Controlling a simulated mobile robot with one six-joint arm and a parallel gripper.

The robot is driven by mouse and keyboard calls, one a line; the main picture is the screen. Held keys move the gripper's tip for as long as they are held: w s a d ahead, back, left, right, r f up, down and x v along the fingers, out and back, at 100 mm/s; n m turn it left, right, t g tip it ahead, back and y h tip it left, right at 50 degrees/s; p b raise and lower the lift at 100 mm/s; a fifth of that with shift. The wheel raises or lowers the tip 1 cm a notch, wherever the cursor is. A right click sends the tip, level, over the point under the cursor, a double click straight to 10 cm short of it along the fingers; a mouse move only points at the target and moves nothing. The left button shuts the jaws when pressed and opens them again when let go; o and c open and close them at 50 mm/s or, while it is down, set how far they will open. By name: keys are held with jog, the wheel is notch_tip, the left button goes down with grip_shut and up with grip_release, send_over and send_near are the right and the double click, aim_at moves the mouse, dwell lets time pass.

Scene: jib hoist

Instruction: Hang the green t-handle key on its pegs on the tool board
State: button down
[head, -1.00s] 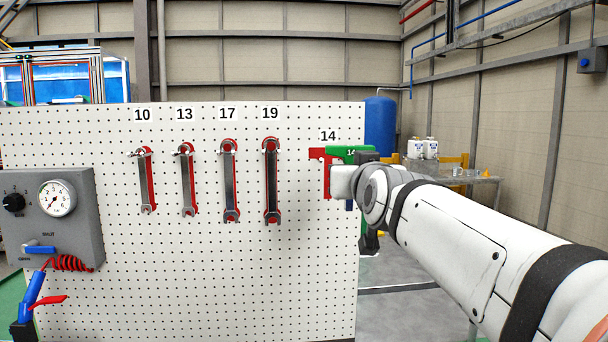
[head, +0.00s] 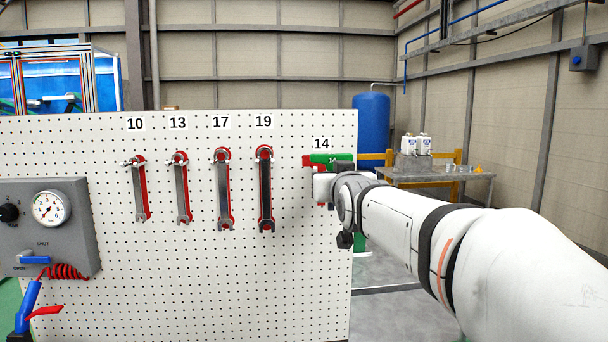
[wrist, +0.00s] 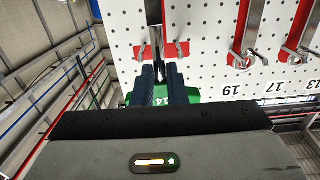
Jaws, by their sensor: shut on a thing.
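The green t-handle key (head: 331,158) is held in my gripper (head: 335,168) in front of the right edge of the tool board (head: 110,270). In the wrist view the green handle (wrist: 188,95) shows around the dark fingers (wrist: 163,78), which are shut on it, and its metal shaft (wrist: 158,45) runs along the board. The red t-shaped outline (head: 307,160) under the label 14 is partly covered by the key and my gripper. It also shows in the wrist view (wrist: 178,50). Whether the key touches its pegs is hidden.
Several wrenches hang left of the key, the nearest under the label 19 (head: 265,190). A gauge panel (head: 45,245) with a red coiled hose is at the far left. A blue tank (head: 371,125) and a metal table (head: 440,178) stand behind, right of the board.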

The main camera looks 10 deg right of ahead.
jog(key=shift+w+r+p, duration=0.1)
jog(key=shift+w+p, duration=2.2)
jog(key=shift+w, duration=1.5)
jog(key=shift+f+b, duration=0.75)
jog(key=shift+b, duration=0.25)
jog(key=c, duration=1.4)
grip_release()
jog(key=shift+o, duration=0.2)
jog(key=s+b, duration=0.2)
jog(key=s, duration=0.5)
jog(key=shift+s+b, duration=0.3)
jog(key=shift+s, duration=0.1)
